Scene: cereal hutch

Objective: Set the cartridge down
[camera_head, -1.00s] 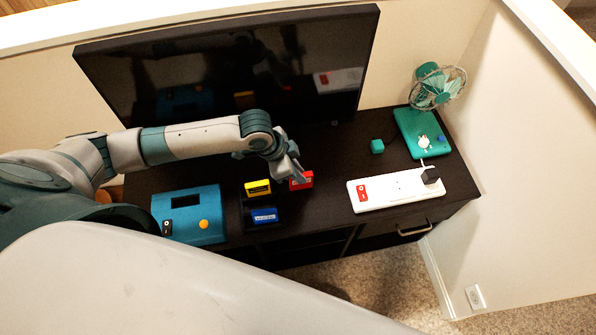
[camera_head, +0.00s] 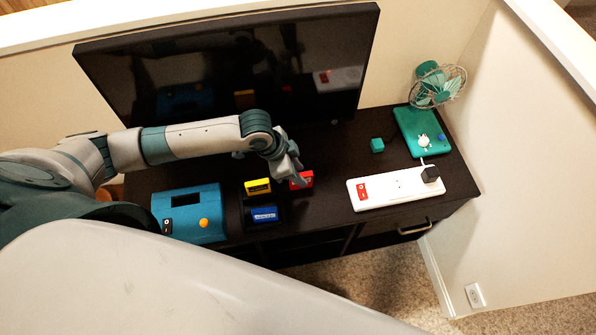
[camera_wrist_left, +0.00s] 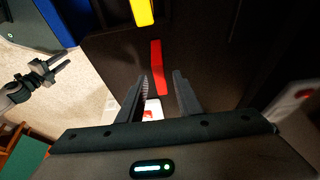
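The red cartridge (camera_head: 304,180) stands on the dark cabinet top, to the right of the yellow and blue cartridges. My left gripper (camera_head: 297,176) is over it, its fingers partly covering it in the head view. In the left wrist view the fingers (camera_wrist_left: 157,88) are apart, and the narrow red cartridge (camera_wrist_left: 158,65) shows between and beyond the tips, with dark gaps on both sides. My right gripper (camera_wrist_left: 57,69) shows in the left wrist view, over the carpet, with its fingers apart and empty; it is out of the head view.
A yellow cartridge (camera_head: 257,186) and a blue cartridge (camera_head: 264,215) stand close by on the left, beside a blue console (camera_head: 208,233). A white power strip (camera_head: 400,186) lies on the right. A black screen (camera_head: 330,65) stands behind. A small green cube (camera_head: 377,145) sits behind the strip.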

